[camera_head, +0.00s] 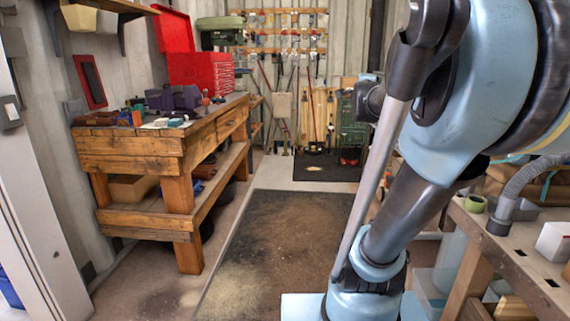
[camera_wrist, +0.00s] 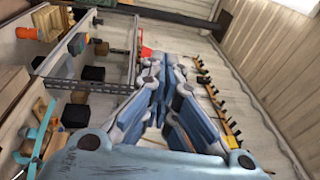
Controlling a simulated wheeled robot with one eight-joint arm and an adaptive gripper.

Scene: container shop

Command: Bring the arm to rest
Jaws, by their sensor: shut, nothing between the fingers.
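My gripper (camera_wrist: 162,64) shows in the wrist view as blue and grey linked fingers reaching up from the bottom middle. The fingers are together, with nothing held between them. My light blue and dark grey arm (camera_head: 400,220) fills the right side of the head view, rising from the bottom middle to the top right. I cannot make out the fingers in the head view.
A dark floor mat (camera_head: 275,235) lies clear in the middle. Another bench (camera_head: 520,262) at right stands close to my arm. The wrist view shows shelving (camera_wrist: 95,84) at left.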

